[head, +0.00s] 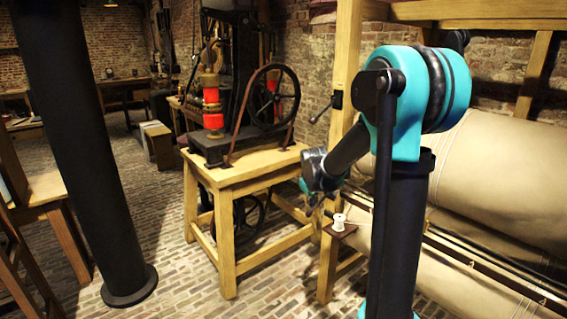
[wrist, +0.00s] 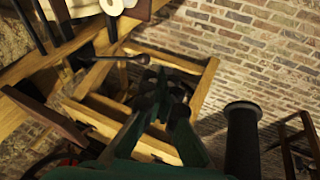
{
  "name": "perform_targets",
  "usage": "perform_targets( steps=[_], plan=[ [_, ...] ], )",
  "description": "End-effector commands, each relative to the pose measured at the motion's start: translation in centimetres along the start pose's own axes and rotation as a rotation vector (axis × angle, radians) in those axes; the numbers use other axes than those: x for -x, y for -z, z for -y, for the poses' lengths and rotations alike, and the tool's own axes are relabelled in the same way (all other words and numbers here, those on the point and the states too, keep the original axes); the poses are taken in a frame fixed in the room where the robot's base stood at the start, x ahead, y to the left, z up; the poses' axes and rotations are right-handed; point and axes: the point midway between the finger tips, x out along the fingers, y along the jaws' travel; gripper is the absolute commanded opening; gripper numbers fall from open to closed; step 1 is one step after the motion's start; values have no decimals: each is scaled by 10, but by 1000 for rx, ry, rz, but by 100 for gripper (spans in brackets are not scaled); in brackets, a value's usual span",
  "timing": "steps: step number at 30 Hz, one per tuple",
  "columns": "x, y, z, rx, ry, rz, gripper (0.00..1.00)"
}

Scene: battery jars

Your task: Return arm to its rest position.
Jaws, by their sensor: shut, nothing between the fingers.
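My arm rises at the right of the head view, with its teal shoulder (head: 408,105) at the top. It bends down to the left, and its wrist (head: 322,172) hangs in front of the wooden stand. My gripper (wrist: 165,80) points away from the camera in the wrist view, its dark green fingers shut with nothing held. In the head view the fingers are small and dark, hard to make out beside the stand.
A wooden stand (head: 238,182) carries a machine with a flywheel (head: 272,96). A white spool (head: 338,222) sits on a small wooden table just right of the gripper. A black column (head: 80,140) stands left. Large beige rolls (head: 500,185) lie right. Brick floor is open between column and stand.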

Motion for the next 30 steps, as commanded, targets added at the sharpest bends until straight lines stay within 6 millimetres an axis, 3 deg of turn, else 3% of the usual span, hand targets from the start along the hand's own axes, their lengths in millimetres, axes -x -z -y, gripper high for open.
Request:
perform_targets(
  steps=[1,9,15,18,24,30],
  plan=[
    [10,-23,6,-42,8,4,0],
    [50,-134,50,-283,51,23,0],
    [65,-212,91,-454,80,40,0],
    [68,-241,109,-520,92,46,0],
    [69,-272,129,-592,104,55,0],
    [69,-274,131,-599,105,56,0]
  ],
)
